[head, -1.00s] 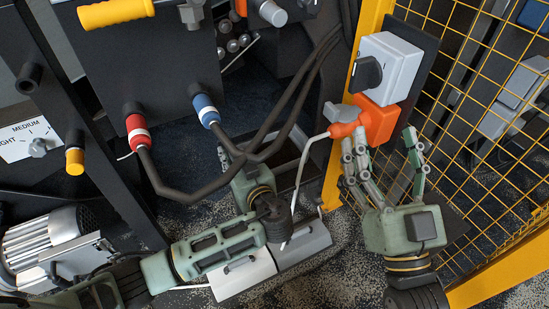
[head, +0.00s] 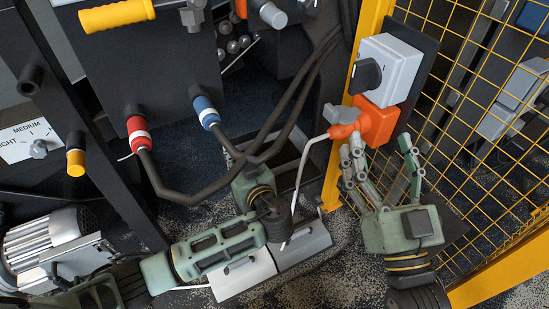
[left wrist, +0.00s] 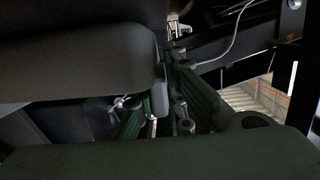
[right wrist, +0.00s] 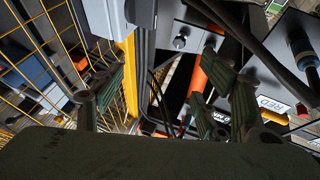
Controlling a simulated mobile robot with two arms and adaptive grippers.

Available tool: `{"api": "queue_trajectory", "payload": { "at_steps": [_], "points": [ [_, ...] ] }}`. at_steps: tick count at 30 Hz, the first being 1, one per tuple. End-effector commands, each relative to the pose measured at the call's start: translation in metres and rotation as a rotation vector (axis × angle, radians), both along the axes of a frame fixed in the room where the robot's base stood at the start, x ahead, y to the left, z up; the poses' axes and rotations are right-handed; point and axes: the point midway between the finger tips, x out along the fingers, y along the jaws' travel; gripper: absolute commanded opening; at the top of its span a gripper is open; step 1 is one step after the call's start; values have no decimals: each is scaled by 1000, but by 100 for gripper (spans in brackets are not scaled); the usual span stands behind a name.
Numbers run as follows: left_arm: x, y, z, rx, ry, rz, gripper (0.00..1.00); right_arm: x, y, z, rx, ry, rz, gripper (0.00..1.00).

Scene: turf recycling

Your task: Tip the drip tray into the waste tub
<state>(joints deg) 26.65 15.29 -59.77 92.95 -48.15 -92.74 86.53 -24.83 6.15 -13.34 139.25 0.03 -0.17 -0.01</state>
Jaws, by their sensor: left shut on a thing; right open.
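A dark open-topped container (head: 285,173) lies low beneath the machine in the head view, partly hidden by my left gripper and cables. I cannot tell whether it is the drip tray or the waste tub. My left gripper (head: 232,158) is shut at its left side, with its fingers mostly hidden. In the left wrist view its fingers (left wrist: 165,118) close around a thin pale edge, possibly the tray's; the rest of the held thing is hidden. My right gripper (head: 382,158) is open and empty, fingers spread, just below an orange plug.
The orange plug (head: 378,118) sits below a grey switch box (head: 388,66). Yellow mesh fencing (head: 480,110) stands at right. Red (head: 138,131) and blue (head: 206,110) connectors with black cables hang over the left arm's area.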

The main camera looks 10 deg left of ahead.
Motion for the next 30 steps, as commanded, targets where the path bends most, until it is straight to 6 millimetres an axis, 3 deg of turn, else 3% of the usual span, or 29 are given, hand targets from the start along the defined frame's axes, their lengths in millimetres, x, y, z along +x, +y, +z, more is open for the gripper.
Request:
{"api": "queue_trajectory", "payload": {
  "at_steps": [30],
  "points": [
    [0, 0, 25, -3, -3, 0, 0, 13, -7, -80, -106, 398, -22, 67]
  ]
}}
